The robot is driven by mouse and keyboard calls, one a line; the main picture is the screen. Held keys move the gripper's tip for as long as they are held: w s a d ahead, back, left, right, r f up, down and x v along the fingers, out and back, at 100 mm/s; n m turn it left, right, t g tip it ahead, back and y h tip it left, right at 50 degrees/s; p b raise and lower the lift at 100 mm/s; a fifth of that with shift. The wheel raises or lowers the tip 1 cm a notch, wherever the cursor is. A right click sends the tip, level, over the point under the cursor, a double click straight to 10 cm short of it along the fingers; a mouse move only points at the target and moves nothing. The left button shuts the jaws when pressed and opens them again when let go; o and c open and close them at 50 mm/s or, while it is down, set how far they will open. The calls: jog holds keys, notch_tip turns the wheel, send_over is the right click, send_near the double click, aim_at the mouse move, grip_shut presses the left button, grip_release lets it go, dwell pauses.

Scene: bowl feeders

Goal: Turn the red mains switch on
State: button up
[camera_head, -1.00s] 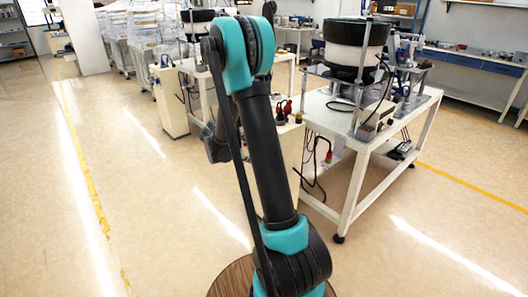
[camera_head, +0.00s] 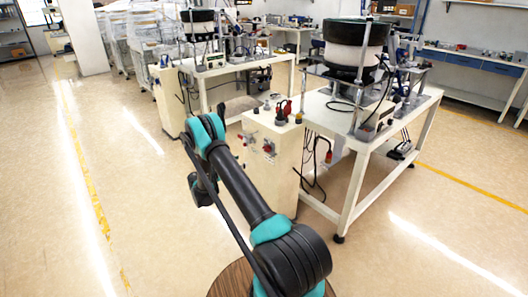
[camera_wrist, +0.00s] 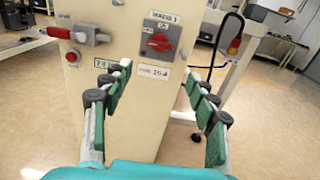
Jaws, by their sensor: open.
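The red mains switch (camera_wrist: 159,42) is a red rotary knob on a grey plate, on the front of a cream control cabinet (camera_wrist: 128,90). In the wrist view it sits at the upper middle, beyond and between my fingers. My gripper (camera_wrist: 157,93) is open and empty, with its green-padded fingers spread to both sides, apart from the knob. A label above the knob appears to read "MAINS 1". In the head view the cabinet (camera_head: 275,165) stands at the centre with small red parts on its front; my gripper is hidden there behind my arm.
A red-handled latch or lever (camera_wrist: 85,37) sticks out left of the switch, with a red button (camera_wrist: 72,56) below. Red and black connectors (camera_head: 283,111) stand on the cabinet top. A white bench with a bowl feeder (camera_head: 355,45) stands right. The floor at left is clear.

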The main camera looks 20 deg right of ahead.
aim_at(265, 149)
jog(key=x, duration=1.7)
jog(key=shift+w+d, duration=0.1)
jog(key=shift+w, duration=0.05)
jog(key=shift+c, duration=0.2)
jog(key=c, duration=0.8)
jog(key=shift+c, duration=0.2)
jog(key=shift+m, duration=0.3)
jog(key=m, duration=1.7)
jog(key=shift+s+f, duration=0.2)
